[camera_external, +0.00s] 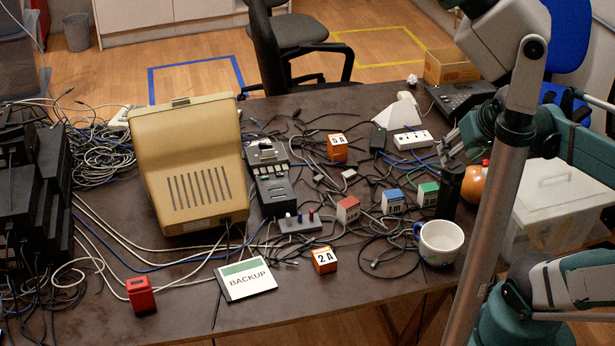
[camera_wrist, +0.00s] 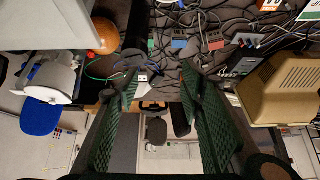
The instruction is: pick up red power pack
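A small solid red box (camera_external: 140,296) stands alone near the front left edge of the table in the external view. A second box with a red top and pale label (camera_external: 347,209) stands mid-table, left of a blue one (camera_external: 392,201) and a green one (camera_external: 428,194). I cannot tell which of the two is the red power pack. The red-topped box also shows small in the wrist view (camera_wrist: 216,41), ahead of my gripper. My gripper (camera_wrist: 160,78) has its green textured fingers spread apart, with nothing held. In the external view it is above the table's right side, partly behind my arm.
Loose cables surround the boxes. A beige monitor (camera_external: 190,165) stands at left, with a BACKUP card (camera_external: 245,280) in front. Orange boxes 5A (camera_external: 337,148) and 2A (camera_external: 324,260), a white mug (camera_external: 440,242) and a black cylinder (camera_external: 450,190) stand nearby. The front left table is fairly clear.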

